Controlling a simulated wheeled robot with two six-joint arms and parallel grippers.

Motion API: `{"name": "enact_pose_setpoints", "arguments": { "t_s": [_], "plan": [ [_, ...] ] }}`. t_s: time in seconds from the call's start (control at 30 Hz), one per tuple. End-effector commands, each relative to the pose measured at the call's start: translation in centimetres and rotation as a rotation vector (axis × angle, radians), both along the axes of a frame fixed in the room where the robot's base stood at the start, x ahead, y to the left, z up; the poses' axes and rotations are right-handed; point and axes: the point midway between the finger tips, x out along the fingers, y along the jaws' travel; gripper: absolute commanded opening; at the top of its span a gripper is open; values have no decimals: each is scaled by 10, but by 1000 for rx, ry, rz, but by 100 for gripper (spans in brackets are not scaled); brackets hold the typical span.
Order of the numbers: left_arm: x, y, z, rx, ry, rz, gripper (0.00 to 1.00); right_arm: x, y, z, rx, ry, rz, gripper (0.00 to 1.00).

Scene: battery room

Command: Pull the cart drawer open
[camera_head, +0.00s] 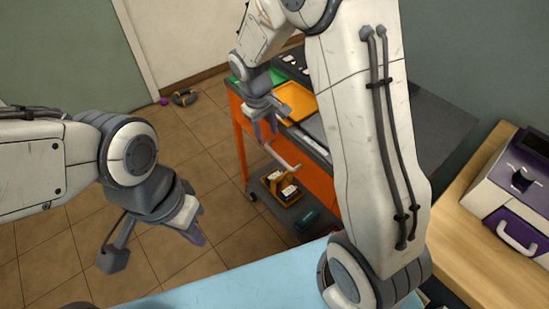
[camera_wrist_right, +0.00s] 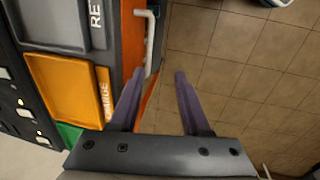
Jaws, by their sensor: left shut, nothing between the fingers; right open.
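The orange cart (camera_head: 239,140) stands at the centre of the head view, with a dark top. A pale bar handle (camera_head: 283,157) sticks out from its orange front; it also shows in the right wrist view as a bar handle (camera_wrist_right: 150,35). The drawer's outline is partly hidden by my right arm, and I cannot tell how it sits. My right gripper (camera_head: 265,128) is open and empty, just above the handle and apart from it. In the wrist view its fingers (camera_wrist_right: 160,75) point toward the handle. My left gripper (camera_head: 194,234) is shut and empty, left of the cart.
An orange tray (camera_head: 295,103) lies on the cart top. The lower shelf holds a yellow carrier (camera_head: 282,188). A light blue surface (camera_head: 225,287) is in front. A wooden counter (camera_head: 475,245) with a purple-and-white device (camera_head: 515,200) is at right.

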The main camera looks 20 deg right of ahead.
Motion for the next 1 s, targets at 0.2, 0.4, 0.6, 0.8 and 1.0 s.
{"name": "enact_pose_setpoints", "arguments": {
  "t_s": [0.2, 0.4, 0.6, 0.8, 1.0],
  "plan": [
    [0, 0, -13, -1, -1, 0, 0, 20, -25, -37, -20, 2, -22, 47],
    [0, 0, -12, -1, -1, 0, 0, 21, -29, -67, -20, 6, -20, 47],
    [0, 0, -13, -1, -1, 0, 0, 23, -35, -104, -20, 6, -19, 47],
    [0, 0, -13, -1, -1, 0, 0, 25, -39, -126, -20, 4, -19, 47],
    [0, 0, -13, -1, -1, 0, 0, 26, -40, -132, -19, 1, -18, 47]
  ]
}}
